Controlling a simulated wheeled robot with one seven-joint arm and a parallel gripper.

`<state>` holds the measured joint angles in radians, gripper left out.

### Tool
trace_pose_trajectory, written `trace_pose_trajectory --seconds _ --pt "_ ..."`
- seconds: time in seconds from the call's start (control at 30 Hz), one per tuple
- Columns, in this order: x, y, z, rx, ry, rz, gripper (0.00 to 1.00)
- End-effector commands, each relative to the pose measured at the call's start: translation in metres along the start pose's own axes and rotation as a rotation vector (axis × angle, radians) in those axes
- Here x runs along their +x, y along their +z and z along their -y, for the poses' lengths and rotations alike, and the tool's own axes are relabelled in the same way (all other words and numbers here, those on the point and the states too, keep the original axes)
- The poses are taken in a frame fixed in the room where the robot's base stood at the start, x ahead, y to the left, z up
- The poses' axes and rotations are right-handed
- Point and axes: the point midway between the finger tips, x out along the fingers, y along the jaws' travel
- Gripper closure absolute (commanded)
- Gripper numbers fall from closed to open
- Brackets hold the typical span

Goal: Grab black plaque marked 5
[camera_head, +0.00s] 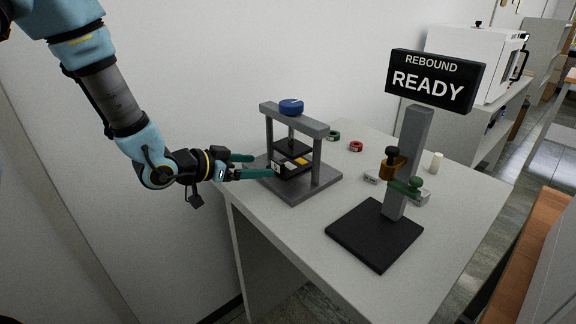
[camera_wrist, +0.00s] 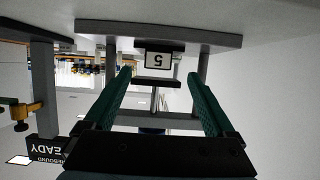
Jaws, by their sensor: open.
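A black plaque (camera_wrist: 158,60) with a white label reading 5 shows between and beyond my fingertips in the wrist view, where the scene is upside down. In the head view, the plaque (camera_head: 277,168) is a dark piece with a pale face inside the grey press (camera_head: 320,130). My gripper (camera_head: 261,166) is open, at the left side of the press, with its teal fingers pointing at the plaque. In the wrist view, my gripper (camera_wrist: 157,73) has nothing between its fingers. Whether a fingertip touches the plaque I cannot tell.
The press has upright posts, a top bar and a blue knob (camera_head: 291,106). A rebound stand (camera_head: 405,150) with a READY sign (camera_head: 434,80) stands to the right. Green (camera_head: 334,136) and red (camera_head: 356,146) rings lie behind. The table's front right (camera_head: 450,230) is clear.

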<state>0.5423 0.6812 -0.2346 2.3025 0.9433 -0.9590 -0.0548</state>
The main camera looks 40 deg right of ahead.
Motion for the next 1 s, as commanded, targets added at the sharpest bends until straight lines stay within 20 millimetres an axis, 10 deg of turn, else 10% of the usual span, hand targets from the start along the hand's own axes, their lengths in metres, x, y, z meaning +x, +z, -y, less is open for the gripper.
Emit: trace_pose_trajectory --seconds 0.7,1.0 --pt "0.053 -0.008 -0.003 -0.001 -0.002 0.001 0.1" --pt "0.053 -0.008 -0.003 -0.001 -0.002 0.001 0.43"
